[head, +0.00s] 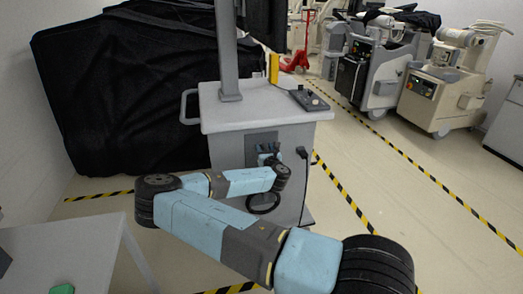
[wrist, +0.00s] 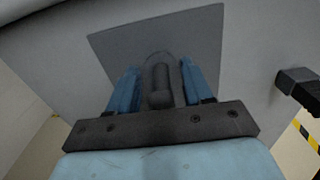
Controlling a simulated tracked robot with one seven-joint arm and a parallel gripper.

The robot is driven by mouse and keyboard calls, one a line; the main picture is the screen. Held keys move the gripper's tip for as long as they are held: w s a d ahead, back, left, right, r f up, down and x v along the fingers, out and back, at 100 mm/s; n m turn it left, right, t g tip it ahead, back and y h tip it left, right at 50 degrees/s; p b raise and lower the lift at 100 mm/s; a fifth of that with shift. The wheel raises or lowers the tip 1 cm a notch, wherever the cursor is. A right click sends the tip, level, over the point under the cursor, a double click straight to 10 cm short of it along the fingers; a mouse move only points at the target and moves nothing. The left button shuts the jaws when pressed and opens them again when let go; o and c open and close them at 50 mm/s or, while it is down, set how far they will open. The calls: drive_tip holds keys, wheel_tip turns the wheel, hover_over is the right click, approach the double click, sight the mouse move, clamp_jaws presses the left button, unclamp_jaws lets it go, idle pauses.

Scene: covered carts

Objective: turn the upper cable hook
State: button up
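The upper cable hook (wrist: 160,82) seems to be the dark grey rounded piece standing out from a dark plate in the wrist view. The plate (wrist: 105,42) is on the front of a grey cart (head: 230,150). My gripper (wrist: 158,88) has its two blue fingers apart, one on each side of this piece. Narrow gaps seem to show beside it; contact is hard to judge. In the head view my gripper (head: 268,158) is at the plate (head: 262,138), and my wrist hides the hook.
A black fitting (head: 302,153) with a hanging cable juts from the cart right of the plate; it shows in the wrist view (wrist: 297,84). A black cable ring (head: 263,209) hangs below my forearm. A control box (head: 309,99) lies on the cart top. Free floor is at right.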

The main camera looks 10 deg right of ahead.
clamp_jaws()
drive_tip(key=c, duration=0.6)
unclamp_jaws()
drive_tip(key=shift+a, duration=0.5)
drive_tip(key=shift+d, duration=0.25)
clamp_jaws()
drive_tip(key=shift+d+m, duration=0.2)
drive_tip(key=shift+m, duration=0.55)
drive_tip(key=shift+d+m, duration=0.15)
drive_tip(key=shift+m, duration=0.6)
drive_tip(key=m, duration=0.5)
drive_tip(key=shift+d+m, duration=0.3)
drive_tip(key=shift+d, duration=0.05)
drive_tip(key=m, duration=0.4)
drive_tip(key=shift+d+f+m, duration=0.2)
drive_tip(key=shift+m, duration=0.1)
drive_tip(key=m, duration=0.4)
drive_tip(key=shift+d+f+m, duration=0.1)
drive_tip(key=shift+f+m, duration=0.2)
drive_tip(key=m, duration=0.4)
drive_tip(key=shift+s+f, duration=0.1)
drive_tip(key=shift+f, duration=0.2)
drive_tip(key=m, duration=0.6)
drive_tip(key=a+f+m, duration=0.1)
drive_tip(key=m, duration=0.3)
drive_tip(key=shift+a+m, duration=0.2)
drive_tip(key=shift+m, duration=1.6)
